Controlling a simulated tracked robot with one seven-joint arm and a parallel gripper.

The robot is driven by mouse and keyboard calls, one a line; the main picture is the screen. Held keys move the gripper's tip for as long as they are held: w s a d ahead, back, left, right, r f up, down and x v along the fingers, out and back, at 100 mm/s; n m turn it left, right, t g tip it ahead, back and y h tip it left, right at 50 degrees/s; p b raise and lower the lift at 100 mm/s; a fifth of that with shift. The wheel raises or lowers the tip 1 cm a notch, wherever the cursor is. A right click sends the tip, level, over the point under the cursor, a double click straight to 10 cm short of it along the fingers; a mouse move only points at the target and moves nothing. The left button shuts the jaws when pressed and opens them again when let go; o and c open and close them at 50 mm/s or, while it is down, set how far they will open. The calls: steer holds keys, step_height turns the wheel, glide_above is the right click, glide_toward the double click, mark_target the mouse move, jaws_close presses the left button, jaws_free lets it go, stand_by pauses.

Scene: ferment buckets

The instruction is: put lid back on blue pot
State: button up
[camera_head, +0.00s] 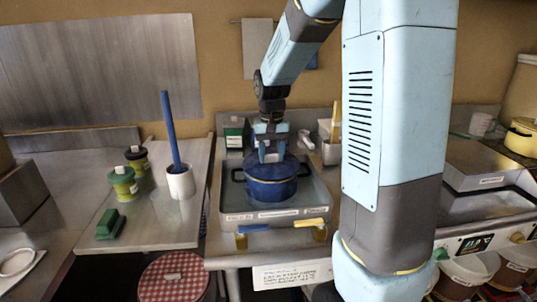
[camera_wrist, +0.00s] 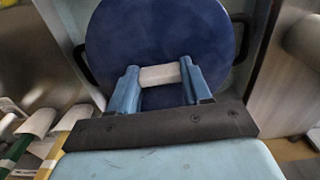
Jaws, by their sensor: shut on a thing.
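The blue pot (camera_head: 272,190) stands in a shallow grey tray on the middle counter, its dark handles to left and right. The round blue lid (camera_head: 277,168) is at the pot's top; I cannot tell whether it rests fully on the rim or sits slightly above it. My gripper (camera_head: 269,153) points down over the lid. In the wrist view, my gripper (camera_wrist: 158,76) is shut on the lid's pale knob (camera_wrist: 160,75), one blue finger on each side. The lid (camera_wrist: 160,30) hides the pot's opening there, and dark pot handles show beyond its edge.
The grey tray (camera_head: 247,217) surrounds the pot. A white crock (camera_head: 180,184) with a tall blue stick, green jars (camera_head: 124,186) and a green block (camera_head: 110,224) stand on the left counter. Steel boxes (camera_head: 485,168) stand at the right. Valves with yellow and blue handles are at the front.

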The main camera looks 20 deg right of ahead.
steer(key=o, duration=1.2)
steer(key=o, duration=0.4)
steer(key=shift+r, duration=3.5)
jaws_close()
